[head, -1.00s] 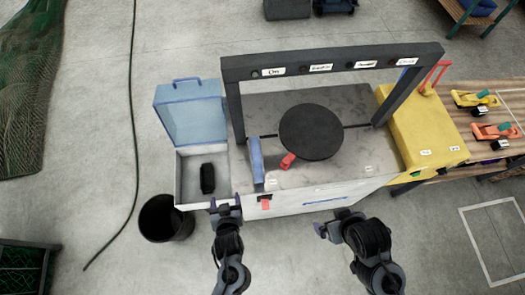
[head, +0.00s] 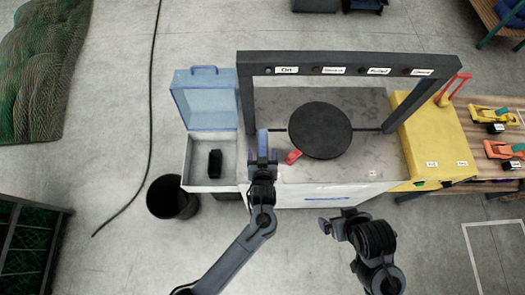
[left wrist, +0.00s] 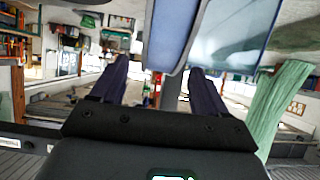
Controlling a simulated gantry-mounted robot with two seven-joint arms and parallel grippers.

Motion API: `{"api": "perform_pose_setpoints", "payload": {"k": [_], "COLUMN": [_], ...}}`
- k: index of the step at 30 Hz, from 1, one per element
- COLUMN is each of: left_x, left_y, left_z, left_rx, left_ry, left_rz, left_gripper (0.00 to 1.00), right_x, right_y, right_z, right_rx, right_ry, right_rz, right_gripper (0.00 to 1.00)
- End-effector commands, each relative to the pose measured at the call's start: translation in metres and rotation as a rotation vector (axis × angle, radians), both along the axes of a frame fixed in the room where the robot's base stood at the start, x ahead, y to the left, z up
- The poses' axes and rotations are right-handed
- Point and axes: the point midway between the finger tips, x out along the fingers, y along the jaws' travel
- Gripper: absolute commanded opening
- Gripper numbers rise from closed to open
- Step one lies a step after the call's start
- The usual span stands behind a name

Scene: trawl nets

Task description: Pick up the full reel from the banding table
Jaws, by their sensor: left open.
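The banding table (head: 375,160) has a grey marbled top under a dark arch. A flat black disc (head: 320,130) lies on it; I cannot tell whether it is the full reel. A small black object (head: 215,163) sits in the white box at the left; I cannot tell what it is either. My left gripper (head: 262,162) is open at the table's front left, over or beside a blue upright panel (head: 263,140). In the left wrist view its fingers (left wrist: 160,80) are apart, with the blue panel beyond them. My right gripper (head: 337,220) hangs in front of the table.
A red piece (head: 293,157) lies beside the disc. The blue lid (head: 205,100) of the white box (head: 228,165) stands open. A black bin (head: 172,197) is at the front left. A yellow unit (head: 432,140) adjoins a wooden bench with orange and yellow tools (head: 500,150).

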Motion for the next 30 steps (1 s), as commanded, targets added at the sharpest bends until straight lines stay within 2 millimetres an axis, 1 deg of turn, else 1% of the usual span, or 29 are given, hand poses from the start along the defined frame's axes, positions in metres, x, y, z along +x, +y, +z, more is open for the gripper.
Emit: {"api": "perform_pose_setpoints", "payload": {"k": [6, 10, 15, 22, 30], "left_x": [0.023, 0.034, 0.040, 0.040, 0.040], "left_y": [0.000, 0.000, 0.000, 0.000, 0.000], "left_z": [-0.010, -0.018, -0.022, -0.022, -0.022], "left_rx": [0.003, 0.001, 0.000, -0.001, -0.001], "left_ry": [-0.002, -0.002, -0.001, -0.001, -0.001], "left_rz": [0.001, 0.000, -0.001, 0.000, 0.000], "left_gripper": [0.74, 0.74, 0.74, 0.74, 0.33], "right_x": [0.000, 0.000, 0.000, 0.000, 0.000], "right_y": [-0.001, -0.001, 0.000, 0.001, 0.002], "right_z": [0.003, 0.002, 0.001, 0.002, 0.002], "right_rx": [-0.005, -0.004, 0.000, 0.006, 0.007], "right_ry": [0.000, 0.000, 0.001, 0.001, 0.000], "right_rz": [0.002, 0.001, -0.001, -0.004, -0.006], "right_gripper": [1.00, 1.00, 1.00, 1.00, 1.00]}}
